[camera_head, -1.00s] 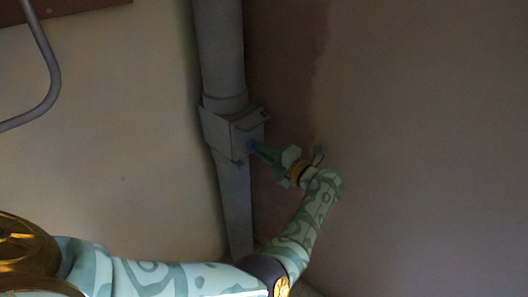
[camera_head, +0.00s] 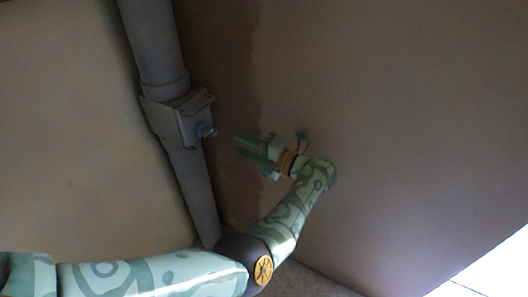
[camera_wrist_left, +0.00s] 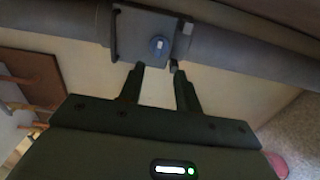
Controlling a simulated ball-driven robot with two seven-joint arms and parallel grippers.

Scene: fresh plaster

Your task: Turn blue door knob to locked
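The blue knob (camera_head: 206,131) sticks out of the right face of a grey box (camera_head: 178,118) on a grey pipe. In the left wrist view the knob (camera_wrist_left: 159,45) is a small blue disc with a pale, roughly upright bar. I cannot tell whether that means locked. My left gripper (camera_head: 238,146) is to the right of the knob and apart from it. Its two fingers are spread with nothing between them. In the left wrist view the open fingertips (camera_wrist_left: 155,66) point toward the box, just below the knob. My right gripper is not in view.
The grey pipe (camera_head: 155,45) runs down the wall corner, above and below the box. A plain wall (camera_head: 400,110) stands at the right, with free room before it. A bright floor patch (camera_head: 490,270) shows at the lower right. Brown furniture (camera_wrist_left: 30,80) shows left in the wrist view.

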